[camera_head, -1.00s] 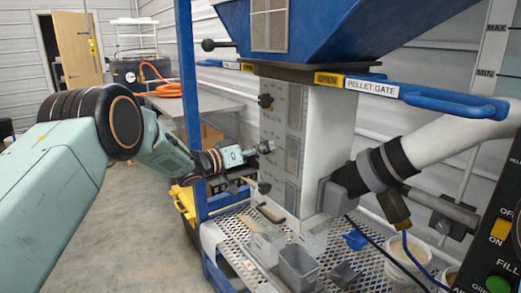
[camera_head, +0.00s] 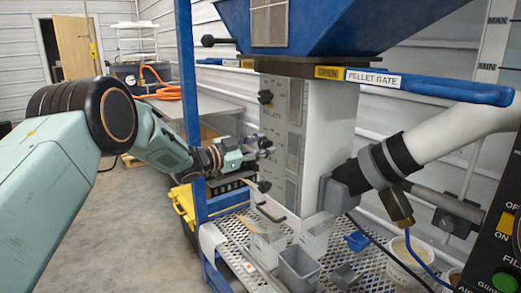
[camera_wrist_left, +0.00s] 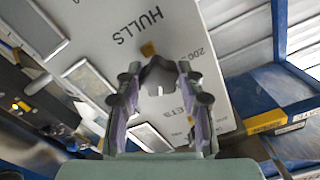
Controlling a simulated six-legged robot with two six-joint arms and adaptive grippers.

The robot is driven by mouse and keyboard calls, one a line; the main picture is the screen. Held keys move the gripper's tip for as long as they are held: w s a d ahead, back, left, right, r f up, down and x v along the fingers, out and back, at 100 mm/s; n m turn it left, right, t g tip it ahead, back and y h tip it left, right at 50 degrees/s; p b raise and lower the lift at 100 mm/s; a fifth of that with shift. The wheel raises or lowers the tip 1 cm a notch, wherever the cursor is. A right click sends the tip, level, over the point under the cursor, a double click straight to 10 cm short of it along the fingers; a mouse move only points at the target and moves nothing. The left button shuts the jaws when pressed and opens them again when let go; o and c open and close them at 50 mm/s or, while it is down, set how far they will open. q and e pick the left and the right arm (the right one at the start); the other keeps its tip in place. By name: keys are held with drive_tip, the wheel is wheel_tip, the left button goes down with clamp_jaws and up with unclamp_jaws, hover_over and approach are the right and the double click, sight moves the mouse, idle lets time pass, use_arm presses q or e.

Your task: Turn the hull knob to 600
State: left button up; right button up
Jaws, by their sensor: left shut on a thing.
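The hull knob (camera_wrist_left: 158,73) is a dark knob between my left fingertips in the left wrist view, next to the printed word HULLS on the pale panel (camera_wrist_left: 185,30). My left gripper (camera_wrist_left: 160,95) is shut on it, a finger on each side. In the head view my left gripper (camera_head: 262,148) reaches from the left to the hopper's front panel (camera_head: 296,95) and covers the knob there. Some scale numbers show in the wrist view, such as 200, but the knob's exact setting cannot be read. My right gripper is out of view.
A black knob (camera_head: 265,97) sits above my gripper and another dark knob (camera_head: 264,187) below it. A blue post (camera_head: 187,75) stands close to my left wrist. The blue PELLET GATE handle (camera_head: 440,88) juts out at right. A grey bin (camera_head: 298,268) stands on the mesh shelf.

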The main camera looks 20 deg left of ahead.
use_arm(q)
drive_tip(key=m+b, duration=0.2)
drive_tip(key=m, duration=0.3)
drive_tip(key=shift+m+b, duration=0.3)
drive_tip(key=shift+b, duration=0.1)
drive_tip(key=m+b, duration=0.2)
drive_tip(key=m, duration=0.2)
drive_tip(key=shift+b, duration=0.3)
drive_tip(key=shift+r+m, duration=0.1)
drive_tip(key=shift+m, duration=0.3)
drive_tip(key=shift+b, duration=0.3)
drive_tip(key=o, duration=0.8)
drive_tip(key=shift+c, duration=0.2)
drive_tip(key=o, duration=0.4)
drive_tip(key=shift+w+d, duration=0.1)
drive_tip(key=shift+s, duration=0.2)
